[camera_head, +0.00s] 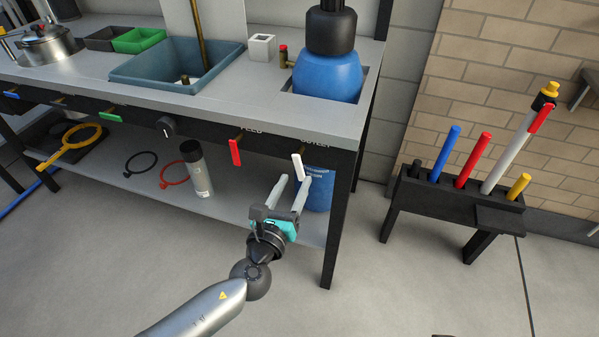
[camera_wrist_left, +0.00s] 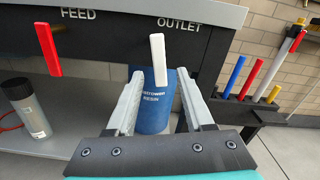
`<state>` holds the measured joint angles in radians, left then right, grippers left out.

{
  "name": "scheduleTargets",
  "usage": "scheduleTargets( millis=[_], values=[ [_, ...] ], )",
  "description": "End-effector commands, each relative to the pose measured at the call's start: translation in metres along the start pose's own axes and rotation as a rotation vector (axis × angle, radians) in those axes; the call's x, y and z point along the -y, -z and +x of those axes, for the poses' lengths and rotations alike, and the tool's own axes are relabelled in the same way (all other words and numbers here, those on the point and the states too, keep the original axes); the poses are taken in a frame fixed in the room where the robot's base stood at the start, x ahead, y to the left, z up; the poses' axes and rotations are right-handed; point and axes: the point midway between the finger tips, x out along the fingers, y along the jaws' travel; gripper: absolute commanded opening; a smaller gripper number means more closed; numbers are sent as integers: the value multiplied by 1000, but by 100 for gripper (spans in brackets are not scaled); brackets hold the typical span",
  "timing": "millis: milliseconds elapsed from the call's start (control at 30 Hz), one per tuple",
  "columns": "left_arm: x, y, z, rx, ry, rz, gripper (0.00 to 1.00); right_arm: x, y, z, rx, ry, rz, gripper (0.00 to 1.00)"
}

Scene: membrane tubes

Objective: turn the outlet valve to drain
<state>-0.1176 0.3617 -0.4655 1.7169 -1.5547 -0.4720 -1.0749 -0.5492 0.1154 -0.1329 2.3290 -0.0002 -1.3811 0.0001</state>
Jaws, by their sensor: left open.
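The outlet valve (camera_head: 298,166) is a white lever on the black front panel of the bench, near its right end. It hangs down and tilts slightly. In the left wrist view the white lever (camera_wrist_left: 158,59) sits under the word OUTLET, between and beyond my fingers. My left gripper (camera_head: 292,180) is open and empty, just below and in front of the lever. The gripper also shows in the left wrist view (camera_wrist_left: 158,98). I cannot tell whether a finger touches the lever. My right gripper is not in view.
A red feed lever (camera_head: 235,153) hangs left of the outlet lever. A blue resin container (camera_head: 318,190) stands on the lower shelf behind my gripper. A blue vessel (camera_head: 328,75) sits in the benchtop. A black rack (camera_head: 455,197) with colored tubes stands right, with free floor between.

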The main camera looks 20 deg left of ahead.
Motion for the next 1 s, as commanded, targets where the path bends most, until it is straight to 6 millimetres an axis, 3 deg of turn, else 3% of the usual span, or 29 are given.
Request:
scheduleTargets(
  millis=[100,300,700,1000],
  values=[
    [0,0,20,1,0,-1,52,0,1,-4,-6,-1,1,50],
    [0,1,39,0,0,-1,52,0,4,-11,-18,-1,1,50],
    [0,0,45,-1,0,-1,52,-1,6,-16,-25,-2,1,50],
    [0,0,45,-1,0,-1,20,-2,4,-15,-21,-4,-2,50]
  ],
)
